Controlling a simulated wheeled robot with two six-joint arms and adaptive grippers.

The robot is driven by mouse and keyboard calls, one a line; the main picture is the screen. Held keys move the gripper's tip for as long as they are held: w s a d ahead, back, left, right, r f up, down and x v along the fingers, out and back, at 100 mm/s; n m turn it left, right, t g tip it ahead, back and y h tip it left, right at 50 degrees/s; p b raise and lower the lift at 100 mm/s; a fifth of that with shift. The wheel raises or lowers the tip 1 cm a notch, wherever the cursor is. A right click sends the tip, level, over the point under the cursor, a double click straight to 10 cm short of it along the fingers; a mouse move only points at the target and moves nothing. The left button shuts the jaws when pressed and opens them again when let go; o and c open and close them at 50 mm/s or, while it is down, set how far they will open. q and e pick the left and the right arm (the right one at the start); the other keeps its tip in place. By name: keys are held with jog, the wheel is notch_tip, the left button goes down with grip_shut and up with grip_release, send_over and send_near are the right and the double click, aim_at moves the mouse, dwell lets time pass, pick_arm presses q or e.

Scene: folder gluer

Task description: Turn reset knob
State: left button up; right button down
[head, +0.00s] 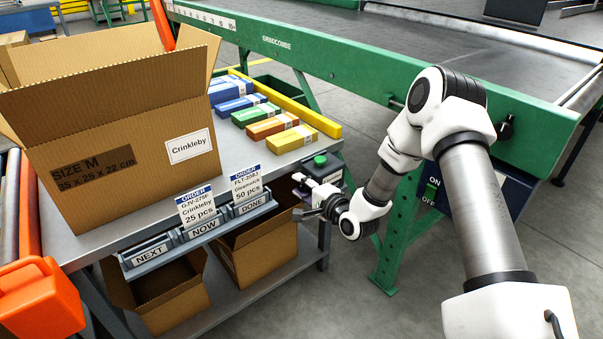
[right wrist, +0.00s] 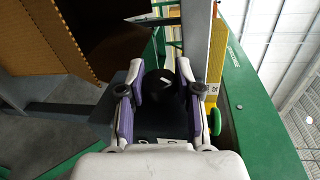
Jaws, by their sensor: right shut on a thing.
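The reset knob (right wrist: 163,84) is a round black knob with a white mark, seen in the right wrist view on a dark face. My right gripper (right wrist: 165,88) has its two purple-padded fingers on either side of the knob, shut on it. In the head view, my right gripper (head: 312,205) reaches from the right to the small control box (head: 328,170) at the bench's front right corner. The knob cannot be made out clearly there. A green button (head: 320,160) sits on top of the box and also shows in the right wrist view (right wrist: 215,121). My left gripper is out of view.
An open carton labelled Crinkleby (head: 120,150) stands on the grey bench, beside several coloured packs (head: 268,125). An order-card rail (head: 200,235) runs along the front edge, with open cartons (head: 258,245) below. The green conveyor frame (head: 340,65) stands behind my right arm.

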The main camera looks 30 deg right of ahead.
jog(key=g+p, duration=0.1)
jog(key=p, duration=0.1)
jog(key=g+p, duration=0.3)
jog(key=p, duration=0.1)
jog(key=shift+r+g+h, duration=0.3)
jog(key=shift+f+g+p, duration=0.2)
jog(key=shift+g+p, duration=0.7)
jog(key=shift+p, duration=0.05)
jog(key=shift+f+g+p, duration=0.15)
jog(key=shift+g+p, duration=0.15)
jog(key=shift+g, duration=0.1)
jog(key=shift+s, duration=0.1)
jog(key=c, duration=0.8)
grip_release()
